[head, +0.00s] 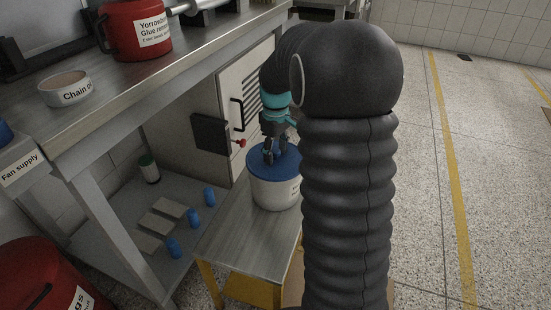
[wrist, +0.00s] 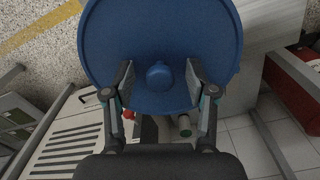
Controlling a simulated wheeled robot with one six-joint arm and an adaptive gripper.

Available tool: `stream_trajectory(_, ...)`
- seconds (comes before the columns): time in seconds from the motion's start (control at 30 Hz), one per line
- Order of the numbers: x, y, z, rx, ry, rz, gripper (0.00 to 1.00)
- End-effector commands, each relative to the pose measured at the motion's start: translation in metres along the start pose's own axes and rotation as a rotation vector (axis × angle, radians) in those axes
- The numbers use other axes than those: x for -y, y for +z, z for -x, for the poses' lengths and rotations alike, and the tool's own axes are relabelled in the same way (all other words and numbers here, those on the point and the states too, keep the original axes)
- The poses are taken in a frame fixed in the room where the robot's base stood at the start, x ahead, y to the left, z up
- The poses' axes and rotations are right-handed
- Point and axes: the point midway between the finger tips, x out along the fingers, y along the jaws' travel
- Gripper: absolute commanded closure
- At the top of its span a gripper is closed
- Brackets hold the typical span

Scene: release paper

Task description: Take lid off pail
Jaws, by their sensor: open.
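The white pail (head: 274,192) stands upright on a low bench, with its blue lid (head: 259,168) on top. The lid also fills the upper middle of the wrist view (wrist: 160,35), with a round blue knob (wrist: 160,75) at its centre. My gripper (head: 273,157) is directly over the lid, pointing down. In the wrist view its two open fingers (wrist: 160,78) are on either side of the knob, with a gap on each side. Part of the pail is hidden behind my arm in the head view.
A worktop at left holds a red pot (head: 128,38) and a white bowl (head: 66,90). Blue cylinders (head: 193,217) sit on the lower shelf. Floor at right is clear.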

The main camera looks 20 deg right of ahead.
Motion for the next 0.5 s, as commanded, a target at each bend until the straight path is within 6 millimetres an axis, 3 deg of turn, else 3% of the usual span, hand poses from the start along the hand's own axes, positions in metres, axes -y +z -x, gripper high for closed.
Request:
stream_trajectory(0.07, 0.0, 0.0, 0.0002, 0.0, 0.0, 0.0, 0.43)
stream_trajectory(0.1, 0.0, 0.0, 0.0002, 0.0, 0.0, 0.0, 0.48)
stream_trajectory(0.3, 0.0, 0.0, 0.0003, 0.0, 0.0, 0.0, 0.98)
stream_trajectory(0.5, 0.0, 0.0, 0.0003, 0.0, 0.0, 0.0, 1.0)
